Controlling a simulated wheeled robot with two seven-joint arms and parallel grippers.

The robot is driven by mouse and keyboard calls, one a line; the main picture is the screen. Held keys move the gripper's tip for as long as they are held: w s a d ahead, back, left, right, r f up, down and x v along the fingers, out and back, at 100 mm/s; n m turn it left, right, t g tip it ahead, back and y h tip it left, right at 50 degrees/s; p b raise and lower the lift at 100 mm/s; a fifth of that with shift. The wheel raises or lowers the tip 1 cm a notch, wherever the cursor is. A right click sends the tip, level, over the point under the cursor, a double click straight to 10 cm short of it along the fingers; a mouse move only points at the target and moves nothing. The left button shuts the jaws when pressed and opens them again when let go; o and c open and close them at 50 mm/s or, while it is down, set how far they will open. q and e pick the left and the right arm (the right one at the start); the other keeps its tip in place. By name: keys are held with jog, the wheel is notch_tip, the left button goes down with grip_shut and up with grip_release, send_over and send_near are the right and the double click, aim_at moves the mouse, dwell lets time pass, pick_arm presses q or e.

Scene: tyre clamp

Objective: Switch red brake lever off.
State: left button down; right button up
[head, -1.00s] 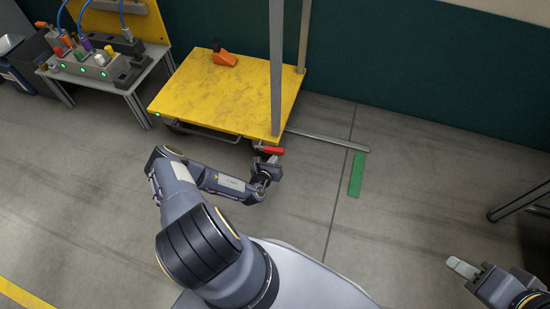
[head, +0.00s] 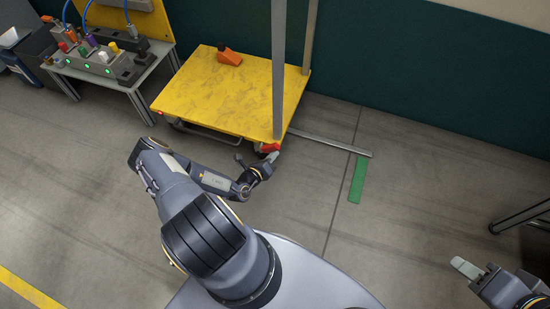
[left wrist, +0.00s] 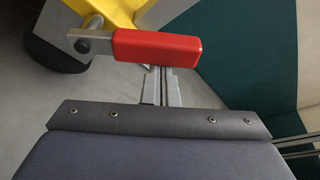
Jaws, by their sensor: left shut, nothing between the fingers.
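The red brake lever (head: 267,147) sits low at the near right corner of the yellow cart (head: 215,95). In the left wrist view its red handle (left wrist: 158,46) lies nearly level across the upper middle, joined to a grey metal arm at its left end. My left gripper (head: 273,156) is shut and empty, close to the lever. In the left wrist view its fingers (left wrist: 161,80) point at the handle's lower edge; I cannot tell whether they touch it. My right gripper (head: 464,267) is far off at the lower right; its finger gap cannot be made out.
A grey post (head: 278,70) rises from the cart's near right corner, and an orange object (head: 229,56) lies on its top. A small table with a coloured-plug device (head: 110,65) stands to the left.

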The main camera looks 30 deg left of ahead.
aim_at(270, 145)
pick_arm(q)
jog(key=shift+s+a+r+n+t+h+b, duration=0.1)
jog(key=shift+a+r+n+t+h+b, duration=0.1)
jog(key=shift+a+r+n+b, duration=0.3)
jog(key=shift+s+a+r+n+t+h+b, duration=0.1)
jog(key=shift+a+r+n+t, duration=0.1)
jog(key=shift+n, duration=0.5)
jog(key=a+n+b, duration=0.1)
jog(key=r+n+t, duration=0.1)
jog(key=shift+s+a+r+n+h+b, duration=0.15)
jog(key=shift+a+n+h+b, duration=0.15)
jog(key=shift+a+n+b, duration=0.1)
jog(key=shift+s+a+r+n+t, duration=0.1)
jog(key=shift+a+r+n+t, duration=0.25)
jog(key=shift+a+n, duration=0.35)
jog(key=shift+s+a+r, duration=0.1)
jog(key=shift+a, duration=0.2)
